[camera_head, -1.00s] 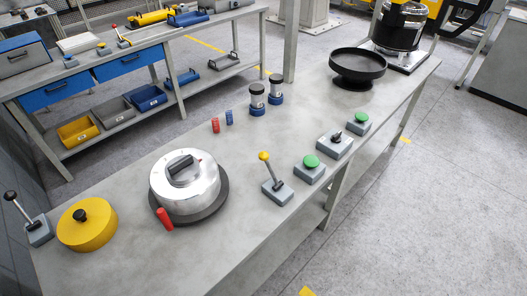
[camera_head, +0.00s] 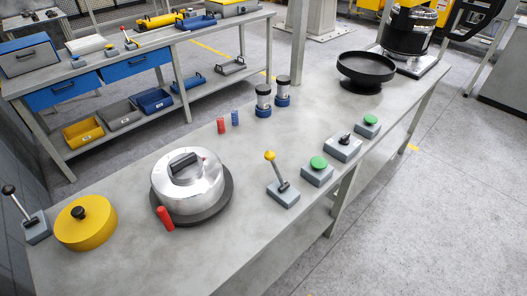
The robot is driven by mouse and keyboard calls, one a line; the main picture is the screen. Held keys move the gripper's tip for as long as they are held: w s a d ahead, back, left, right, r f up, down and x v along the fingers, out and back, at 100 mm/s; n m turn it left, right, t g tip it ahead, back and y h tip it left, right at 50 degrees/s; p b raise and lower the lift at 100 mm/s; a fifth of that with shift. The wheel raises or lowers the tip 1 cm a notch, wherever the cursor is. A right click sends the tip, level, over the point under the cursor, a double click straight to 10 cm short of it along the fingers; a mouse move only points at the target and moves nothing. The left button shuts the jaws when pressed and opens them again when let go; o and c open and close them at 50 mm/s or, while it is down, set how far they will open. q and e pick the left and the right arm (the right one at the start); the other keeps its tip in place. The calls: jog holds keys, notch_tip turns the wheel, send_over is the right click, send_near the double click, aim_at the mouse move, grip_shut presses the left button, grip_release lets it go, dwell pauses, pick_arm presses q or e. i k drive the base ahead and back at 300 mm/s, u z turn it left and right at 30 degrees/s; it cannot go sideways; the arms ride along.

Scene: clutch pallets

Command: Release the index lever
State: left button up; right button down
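A lever with a yellow knob (camera_head: 270,156) leans up and left from a grey base box (camera_head: 283,195) near the table's front edge. A second lever, with a black knob (camera_head: 9,190), leans left from a grey base (camera_head: 37,228) at the far left. A silver drum (camera_head: 187,187) with a dark top handle sits on a dark round plate (camera_head: 222,205); a red handle (camera_head: 165,218) sticks out at its front left. I cannot tell which of these is the index lever. Neither gripper is in view.
A yellow disc (camera_head: 86,232) with a black knob sits left of the drum. Green-button boxes (camera_head: 317,172) (camera_head: 371,127) flank a switch box (camera_head: 343,147). Small red (camera_head: 220,125) and blue (camera_head: 235,118) cylinders, two jars (camera_head: 264,102) and a black dish (camera_head: 367,68) stand behind. The table's front middle is clear.

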aim_at(269, 156)
jog(key=u, duration=2.6)
jog(key=k, duration=1.2)
jog(key=z, duration=1.7)
jog(key=i, duration=0.5)
jog(key=z, duration=0.15)
